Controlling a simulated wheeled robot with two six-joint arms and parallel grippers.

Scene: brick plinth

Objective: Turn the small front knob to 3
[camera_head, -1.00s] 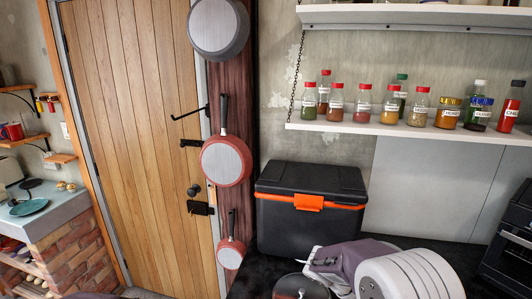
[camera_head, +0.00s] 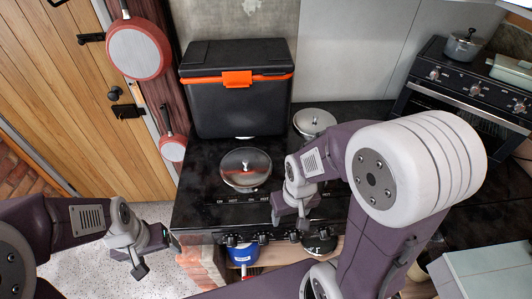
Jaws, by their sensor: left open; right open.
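A black hob (camera_head: 195,213) stands in the middle of the head view, with a row of dark round knobs along its front edge. I see one knob at the left (camera_head: 231,240), a middle knob (camera_head: 263,238) and another knob (camera_head: 294,236) further right. Their numbers and pointers are too small to read, and I cannot tell which is the small front knob. My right gripper (camera_head: 290,221) is open and empty above the hob's front part, near the right knob. My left gripper (camera_head: 156,256) is open and empty, left of the hob, over the pale floor.
A lidded pan (camera_head: 245,169) sits on the hob, and another lidded pot (camera_head: 314,122) stands behind it to the right. A black cooler box (camera_head: 237,105) stands at the back. A blue pot (camera_head: 243,254) is below the knobs. An oven (camera_head: 455,92) is at the far right.

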